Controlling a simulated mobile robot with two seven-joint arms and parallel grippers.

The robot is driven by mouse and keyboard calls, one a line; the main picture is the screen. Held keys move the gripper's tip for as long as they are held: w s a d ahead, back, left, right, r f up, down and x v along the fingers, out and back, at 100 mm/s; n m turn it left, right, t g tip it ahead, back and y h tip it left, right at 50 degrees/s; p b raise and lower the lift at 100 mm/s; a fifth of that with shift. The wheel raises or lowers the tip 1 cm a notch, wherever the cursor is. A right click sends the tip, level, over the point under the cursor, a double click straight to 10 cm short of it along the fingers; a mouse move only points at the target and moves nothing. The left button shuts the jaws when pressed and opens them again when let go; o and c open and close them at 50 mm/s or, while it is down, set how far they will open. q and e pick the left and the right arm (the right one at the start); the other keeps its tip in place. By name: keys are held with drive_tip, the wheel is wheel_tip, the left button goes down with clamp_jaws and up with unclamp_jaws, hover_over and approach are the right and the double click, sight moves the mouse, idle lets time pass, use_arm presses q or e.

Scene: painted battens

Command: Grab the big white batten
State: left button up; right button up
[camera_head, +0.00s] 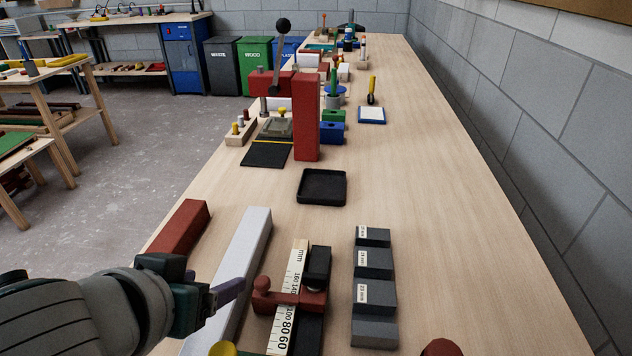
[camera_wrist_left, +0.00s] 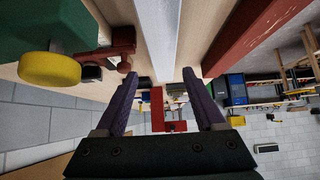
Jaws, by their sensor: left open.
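The big white batten (camera_head: 242,255) lies lengthwise on the bench, between a red batten and a measuring gauge. My left gripper (camera_head: 218,281) is over its near part in the head view, and its arm hides some of the batten. In the left wrist view the white batten (camera_wrist_left: 160,35) runs in from the top edge, lined up with the gap between the two purple fingers. My left gripper (camera_wrist_left: 161,74) is open there, with nothing seen between its fingers. I cannot tell whether the fingers touch the batten. My right gripper is not in view.
The red batten (camera_head: 180,228) lies just left of the white one. The wooden gauge with a red slider (camera_head: 290,298) lies close on its right, with grey stepped blocks (camera_head: 374,285) beyond. A black tray (camera_head: 322,187) and an upright red block (camera_head: 306,115) stand farther back.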

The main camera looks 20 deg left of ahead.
sight(231, 273)
use_arm(q)
drive_tip(key=shift+x, duration=1.2)
drive_tip(key=shift+a+b+x, duration=0.2)
drive_tip(key=shift+b+x, duration=0.75)
drive_tip(key=shift+x, duration=1.95)
drive_tip(key=shift+s, duration=0.15)
drive_tip(key=shift+c, duration=0.2)
clamp_jaws()
